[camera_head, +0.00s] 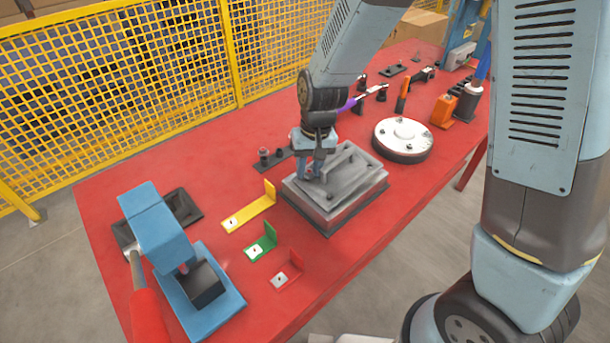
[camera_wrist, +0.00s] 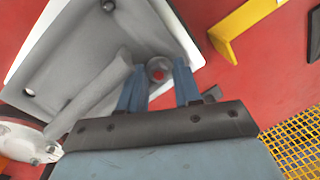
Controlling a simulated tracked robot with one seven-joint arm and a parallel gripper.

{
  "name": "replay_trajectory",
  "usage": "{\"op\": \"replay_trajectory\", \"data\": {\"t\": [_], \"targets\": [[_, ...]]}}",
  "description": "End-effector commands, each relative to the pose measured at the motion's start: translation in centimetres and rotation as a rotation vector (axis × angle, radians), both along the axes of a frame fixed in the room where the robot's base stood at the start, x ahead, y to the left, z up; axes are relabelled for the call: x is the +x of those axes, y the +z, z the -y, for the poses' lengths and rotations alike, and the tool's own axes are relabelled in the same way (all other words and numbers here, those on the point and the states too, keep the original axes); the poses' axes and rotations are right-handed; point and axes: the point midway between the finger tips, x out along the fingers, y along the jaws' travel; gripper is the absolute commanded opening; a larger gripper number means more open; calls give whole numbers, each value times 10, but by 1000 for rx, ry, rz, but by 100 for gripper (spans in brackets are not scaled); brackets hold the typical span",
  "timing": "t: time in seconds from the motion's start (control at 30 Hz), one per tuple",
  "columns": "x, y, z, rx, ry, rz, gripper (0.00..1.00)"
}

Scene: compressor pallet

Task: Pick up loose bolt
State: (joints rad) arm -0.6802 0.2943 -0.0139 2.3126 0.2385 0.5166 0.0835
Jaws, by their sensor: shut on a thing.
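A grey metal cover plate (camera_head: 338,192) with a raised handle bar lies on the red table. My gripper (camera_head: 312,174) points down at the plate's far left corner. In the wrist view my gripper (camera_wrist: 159,84) has its two blue fingers on either side of a small round grey piece with a red centre, the loose bolt (camera_wrist: 159,69). The gripper is shut on it, at the corner of the grey plate (camera_wrist: 85,50). In the head view the fingers hide the bolt. I cannot tell whether it is clear of the plate.
Yellow (camera_head: 250,208), green (camera_head: 262,243) and red (camera_head: 288,276) angle brackets lie left of the plate. A round silver flange (camera_head: 402,138) is to its right. A blue press-like fixture (camera_head: 180,255) stands at the near left. A yellow mesh fence (camera_head: 120,85) runs behind the table.

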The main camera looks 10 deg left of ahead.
Motion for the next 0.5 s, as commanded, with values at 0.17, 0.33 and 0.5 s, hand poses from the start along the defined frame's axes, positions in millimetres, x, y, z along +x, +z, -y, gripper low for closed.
{"op": "replay_trajectory", "data": {"t": [0.17,0.33,0.5], "targets": [[1,1,-1,2,0,3,2],[2,2,-1,3,-1,5,2],[2,13,-2,6,0,7,0]]}}
